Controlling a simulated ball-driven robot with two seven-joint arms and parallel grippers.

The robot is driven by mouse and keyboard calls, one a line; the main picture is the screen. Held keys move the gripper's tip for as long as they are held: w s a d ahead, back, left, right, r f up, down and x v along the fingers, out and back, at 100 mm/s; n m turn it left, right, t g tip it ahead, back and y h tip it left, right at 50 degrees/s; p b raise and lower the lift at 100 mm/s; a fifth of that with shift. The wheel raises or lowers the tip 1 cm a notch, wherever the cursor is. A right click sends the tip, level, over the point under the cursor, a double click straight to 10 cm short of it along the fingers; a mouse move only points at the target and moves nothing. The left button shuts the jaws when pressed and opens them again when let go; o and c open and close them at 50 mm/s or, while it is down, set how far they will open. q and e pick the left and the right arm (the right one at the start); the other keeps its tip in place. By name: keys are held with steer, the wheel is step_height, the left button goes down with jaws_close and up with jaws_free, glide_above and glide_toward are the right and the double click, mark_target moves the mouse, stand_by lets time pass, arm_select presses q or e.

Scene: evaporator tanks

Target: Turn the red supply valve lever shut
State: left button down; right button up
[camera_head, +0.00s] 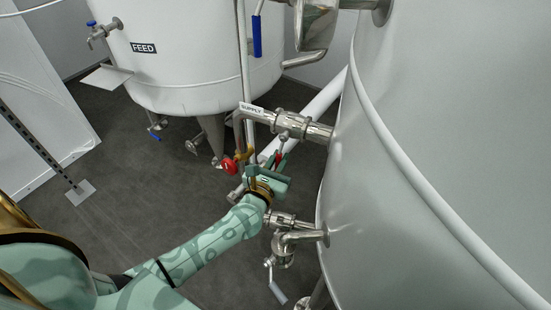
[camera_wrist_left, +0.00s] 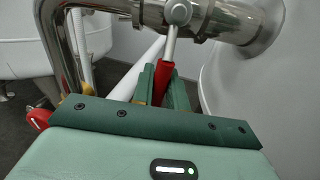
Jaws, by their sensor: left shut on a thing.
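The red supply valve lever (camera_wrist_left: 165,80) hangs down from the steel valve on the pipe labelled SUPPLY (camera_head: 253,109). In the head view a small part of the red lever (camera_head: 278,158) shows between the fingers. My left gripper (camera_wrist_left: 164,88) is shut on the lever's red handle, with one green finger on each side. In the head view my left gripper (camera_head: 277,163) is just below the supply valve body (camera_head: 291,124). The lever's lower end is hidden by the gripper. My right gripper is in neither view.
A large steel tank (camera_head: 440,130) fills the right side. A white tank labelled FEED (camera_head: 190,60) stands behind. A red round knob (camera_head: 229,166) is close left of my gripper. Another pipe with a grey-handled valve (camera_head: 277,285) is below. Open floor lies at left.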

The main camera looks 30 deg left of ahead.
arm_select(q)
steer(key=shift+d+n, duration=0.25)
steer(key=shift+n, duration=0.15)
steer(key=c, duration=1.4)
jaws_free()
steer(key=shift+c, duration=0.2)
steer(key=s+d+p, duration=0.1)
steer(key=s+d, duration=0.1)
steer(key=s, duration=1.4)
steer(key=shift+s, duration=0.15)
